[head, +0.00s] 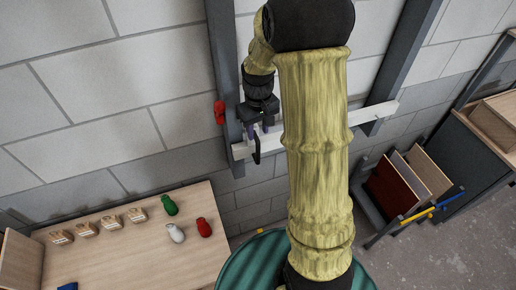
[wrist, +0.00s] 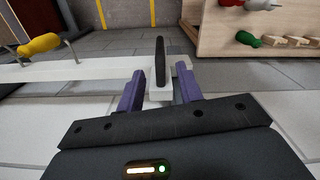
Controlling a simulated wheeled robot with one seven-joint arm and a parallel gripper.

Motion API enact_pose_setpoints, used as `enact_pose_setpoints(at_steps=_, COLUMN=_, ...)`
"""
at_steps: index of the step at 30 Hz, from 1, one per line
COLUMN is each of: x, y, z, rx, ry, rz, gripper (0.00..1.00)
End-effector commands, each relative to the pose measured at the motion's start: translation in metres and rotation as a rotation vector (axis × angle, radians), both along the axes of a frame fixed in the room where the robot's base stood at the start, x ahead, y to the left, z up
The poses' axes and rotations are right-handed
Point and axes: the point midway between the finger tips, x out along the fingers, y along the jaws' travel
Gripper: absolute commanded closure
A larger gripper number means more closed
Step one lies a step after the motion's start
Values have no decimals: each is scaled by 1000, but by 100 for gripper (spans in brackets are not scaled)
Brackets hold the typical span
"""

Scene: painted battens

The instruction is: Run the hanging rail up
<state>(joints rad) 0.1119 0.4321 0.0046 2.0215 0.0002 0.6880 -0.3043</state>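The hanging rail (head: 364,117) is a long pale bar lying across two dark grey wall uprights, its right end higher than its left in the head view. It also shows in the wrist view (wrist: 75,70). My gripper (head: 260,128) is at the rail's left part. In the wrist view my gripper (wrist: 160,80) has its purple fingers apart, either side of a small white block (wrist: 160,95) and an upright black bar (wrist: 161,60) at the rail. Gaps show beside the black bar; contact with the block is unclear. My arm hides the rail's middle.
A red-handled item (head: 219,112) is on the left upright (head: 222,50); a yellow one (wrist: 40,44) shows at the rail in the wrist view. A wooden table (head: 130,245) holds bottle-like objects and small blocks. A board rack (head: 392,190) and cabinet (head: 465,150) stand right.

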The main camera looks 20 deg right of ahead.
Motion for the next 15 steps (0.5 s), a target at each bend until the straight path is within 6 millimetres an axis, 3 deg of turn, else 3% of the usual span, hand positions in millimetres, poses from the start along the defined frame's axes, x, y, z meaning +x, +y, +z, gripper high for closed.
enact_pose_setpoints(at_steps=9, x=-1, y=0, z=-58, rx=1, ry=6, rz=0, gripper=64)
enact_pose_setpoints(at_steps=15, x=-1, y=0, z=-86, rx=0, ry=3, rz=0, gripper=64)
